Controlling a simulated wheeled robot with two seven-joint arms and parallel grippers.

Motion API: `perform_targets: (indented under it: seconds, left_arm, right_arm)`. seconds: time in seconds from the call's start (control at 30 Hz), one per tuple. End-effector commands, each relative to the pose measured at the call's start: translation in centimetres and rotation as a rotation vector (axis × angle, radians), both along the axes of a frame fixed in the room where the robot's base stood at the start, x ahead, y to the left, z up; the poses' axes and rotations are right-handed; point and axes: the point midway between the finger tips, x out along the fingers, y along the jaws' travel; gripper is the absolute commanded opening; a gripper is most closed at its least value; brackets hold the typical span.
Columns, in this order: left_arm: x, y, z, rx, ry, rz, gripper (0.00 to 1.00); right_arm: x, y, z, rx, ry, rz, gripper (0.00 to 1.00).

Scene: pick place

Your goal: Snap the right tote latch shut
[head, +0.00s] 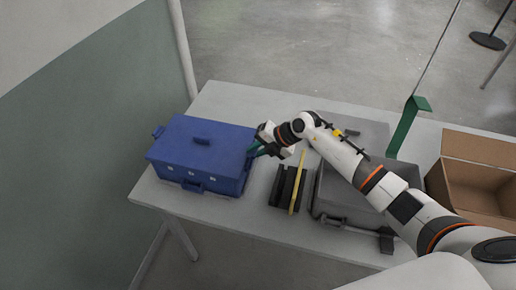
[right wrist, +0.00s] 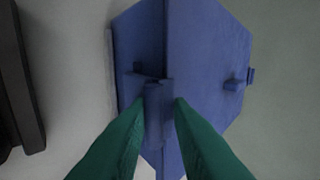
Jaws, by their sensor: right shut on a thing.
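The blue tote (head: 190,165) stands on the left part of the table with its lid on. A small block sits on top of the lid, and a left-side latch (head: 158,132) juts out. My right gripper (head: 258,150) is at the tote's right side. In the right wrist view, its green fingers (right wrist: 158,118) are on either side of the right latch (right wrist: 157,102), shut on it. The latch lies against the tote's side wall below the lid (right wrist: 205,60). In the head view the gripper hides this latch. My left gripper is not in view.
Right of the tote, black items with a yellow strip (head: 297,182) lie on the table (head: 230,100). A grey case (head: 345,195) lies under my right arm. An open cardboard box (head: 470,185) is at the right, with a green bracket (head: 405,125) behind the case.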

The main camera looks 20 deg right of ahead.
Motion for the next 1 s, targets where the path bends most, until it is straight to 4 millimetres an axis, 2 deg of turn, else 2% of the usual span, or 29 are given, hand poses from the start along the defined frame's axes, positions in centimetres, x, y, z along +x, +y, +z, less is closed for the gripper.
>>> perform_targets:
  seconds: [0.03,0.2,0.57,0.6,0.7,1.0]
  left_arm:
    - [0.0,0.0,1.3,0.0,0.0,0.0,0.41]
    - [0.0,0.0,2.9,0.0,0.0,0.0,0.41]
    - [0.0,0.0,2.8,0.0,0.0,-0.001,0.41]
    - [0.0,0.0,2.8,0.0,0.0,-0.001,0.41]
    - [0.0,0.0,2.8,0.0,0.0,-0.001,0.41]
    - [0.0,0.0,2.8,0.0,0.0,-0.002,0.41]
  right_arm:
    - [0.1,0.2,0.7,-0.023,0.016,0.002,0.0]
    - [0.4,0.7,0.6,-0.096,0.066,0.001,0.0]
    - [0.5,0.7,0.2,-0.118,0.08,-0.001,0.0]
    - [0.5,0.7,0.2,-0.119,0.08,0.0,0.24]
    - [0.5,0.7,0.2,-0.118,0.079,0.0,0.4]
    - [0.5,0.7,0.4,-0.116,0.078,0.0,0.4]
